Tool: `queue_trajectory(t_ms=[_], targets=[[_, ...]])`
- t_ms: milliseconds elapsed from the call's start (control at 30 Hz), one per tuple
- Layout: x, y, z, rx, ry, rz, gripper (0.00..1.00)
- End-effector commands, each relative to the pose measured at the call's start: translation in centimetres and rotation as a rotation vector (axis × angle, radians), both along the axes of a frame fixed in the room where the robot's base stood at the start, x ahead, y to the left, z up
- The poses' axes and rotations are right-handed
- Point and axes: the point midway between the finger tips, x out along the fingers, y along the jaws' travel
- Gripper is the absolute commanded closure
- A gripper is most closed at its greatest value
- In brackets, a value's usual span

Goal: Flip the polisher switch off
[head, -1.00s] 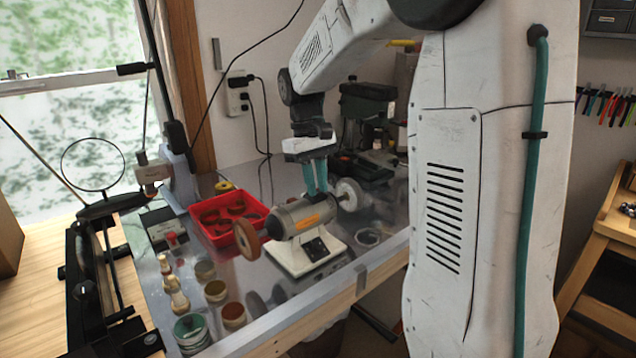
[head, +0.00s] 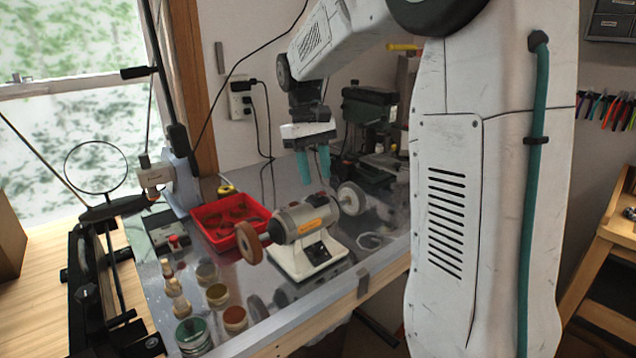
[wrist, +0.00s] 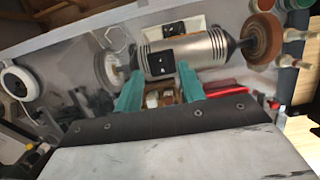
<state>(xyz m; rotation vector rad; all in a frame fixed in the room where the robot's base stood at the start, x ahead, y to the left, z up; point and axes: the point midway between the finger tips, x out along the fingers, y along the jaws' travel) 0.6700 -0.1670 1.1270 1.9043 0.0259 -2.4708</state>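The polisher (head: 303,221) stands on the metal bench top, with a grey cylindrical body, orange label, pale base, brown wheel on the left and white wheel on the right. A black plate (head: 316,249) is on the front of its base. A small dark box (head: 318,198) sits on top of the body; in the wrist view the black box (wrist: 160,63) shows small white marks. I cannot tell which is the switch or its position. My gripper (head: 314,178) is open and empty above the polisher, its teal fingers apart and pointing down, clear of the body.
A red tray (head: 216,207) stands behind and left of the polisher. Several jars, including a green one (head: 192,336), and small wooden pieces stand at the front left. A dark machine (head: 368,107) stands behind to the right. Black cables hang from a wall outlet (head: 240,105).

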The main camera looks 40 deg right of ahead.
Motion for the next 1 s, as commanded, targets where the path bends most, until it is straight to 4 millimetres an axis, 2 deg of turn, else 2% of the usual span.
queue_trajectory(t_ms=[100,333,933,1000], targets=[[0.6,0.0,2.0,0.000,-0.001,0.000,0.60],[1.0,0.0,3.8,0.000,0.001,0.000,0.60],[1.2,0.0,3.8,-0.007,-0.009,-0.018,0.60],[0.9,0.2,2.5,-0.008,-0.004,-0.046,0.60]])
